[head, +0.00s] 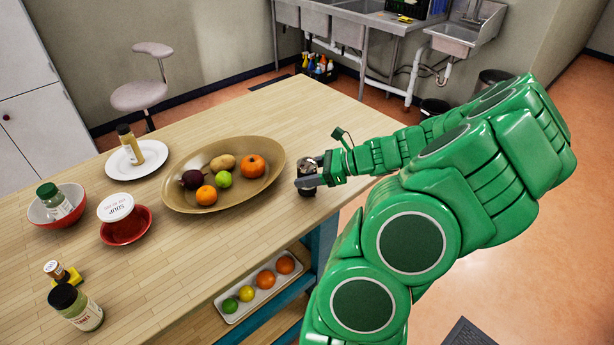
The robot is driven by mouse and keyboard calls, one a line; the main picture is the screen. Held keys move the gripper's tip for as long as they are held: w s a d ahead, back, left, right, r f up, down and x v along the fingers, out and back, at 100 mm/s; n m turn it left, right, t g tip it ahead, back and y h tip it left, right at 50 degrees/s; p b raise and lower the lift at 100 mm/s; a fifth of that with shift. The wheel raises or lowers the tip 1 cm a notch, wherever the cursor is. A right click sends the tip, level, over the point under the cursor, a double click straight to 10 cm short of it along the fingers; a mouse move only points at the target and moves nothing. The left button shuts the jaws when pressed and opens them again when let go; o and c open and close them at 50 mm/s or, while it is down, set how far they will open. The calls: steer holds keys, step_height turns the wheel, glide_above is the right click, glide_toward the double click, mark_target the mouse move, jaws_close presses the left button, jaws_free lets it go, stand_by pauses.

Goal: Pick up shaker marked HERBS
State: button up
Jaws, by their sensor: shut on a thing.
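My gripper (312,181) is at the right edge of the wooden table, right of the large oval tray. It is shut on a small dark shaker (307,191) with a greyish top. The fingers cover part of the shaker, and I cannot read a marking on it. It looks upright. I cannot tell whether its base touches the tabletop. No label reading HERBS is legible anywhere in the head view.
The tan oval tray (262,199) with fruit is left of my gripper. A red bowl (126,232) with a soup tub, a plate (121,170) with a bottle, and several jars stand farther left. Fruit lies in a white tray (240,310) on the lower shelf.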

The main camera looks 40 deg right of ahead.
step_height(320, 180, up, 3)
steer(key=shift+s+f, duration=0.1)
steer(key=shift+f, duration=0.1)
steer(key=s+a+r, duration=0.7)
steer(key=s+r, duration=0.2)
steer(key=s, duration=0.2)
steer(key=shift+s+a+r, duration=0.2)
steer(key=shift+s+a, duration=0.05)
steer(key=shift+a, duration=0.1)
